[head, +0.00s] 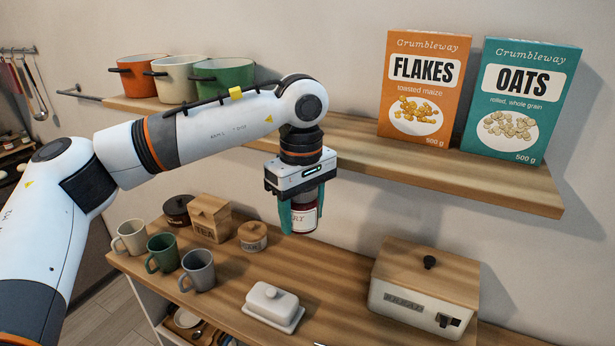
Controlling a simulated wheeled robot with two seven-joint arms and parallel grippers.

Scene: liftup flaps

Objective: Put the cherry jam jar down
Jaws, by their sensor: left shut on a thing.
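The cherry jam jar (303,219) is a dark red jar with a pale label, only part of which can be read. My left gripper (302,208) points down and is shut on the jar, with its teal fingers on either side. The jar is upright and appears to be held above the wooden counter (330,265), towards its back; the exact gap under it cannot be told. The jar's top is hidden by the gripper. My right gripper is not in view.
Left on the counter stand mugs (163,254), a tea box (211,218), a dark pot (177,209) and a small lidded jar (252,237). A butter dish (272,304) is in front, a bread box (424,285) right. A shelf (450,172) with cereal boxes hangs above.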

